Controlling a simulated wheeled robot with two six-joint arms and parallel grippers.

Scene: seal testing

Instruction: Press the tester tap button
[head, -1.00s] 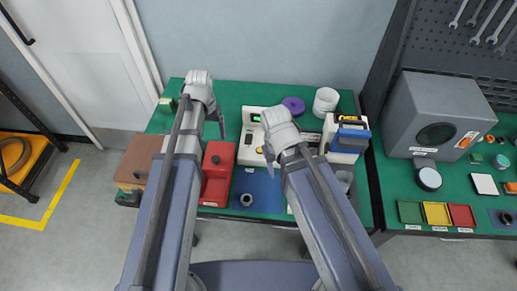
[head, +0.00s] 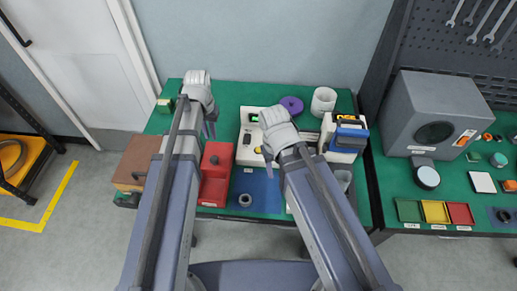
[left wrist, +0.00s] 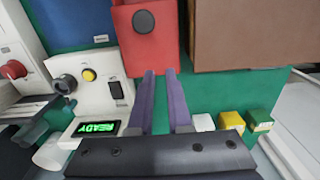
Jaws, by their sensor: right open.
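The white tester (head: 244,152) stands in the middle of the green table, with a lit green display (left wrist: 95,129) reading READY. In the left wrist view its panel shows a round yellow button (left wrist: 88,75), a black switch (left wrist: 116,91) and a dark knob (left wrist: 65,84). My left gripper (head: 210,131) hangs above the table left of the tester, empty. Its fingers (left wrist: 160,73) are close together with a narrow gap, apart from the button. My right gripper (head: 272,160) is open over the tester's right part and hides some of it. The yellow button (head: 258,150) shows beside its finger.
A red box (head: 215,160) with a black knob sits left of the tester, with a brown box (head: 137,160) further left. A blue mat (head: 258,185) with a dark ring lies in front. A purple disc (head: 292,105), white cup (head: 323,101) and blue-white device (head: 346,136) stand right.

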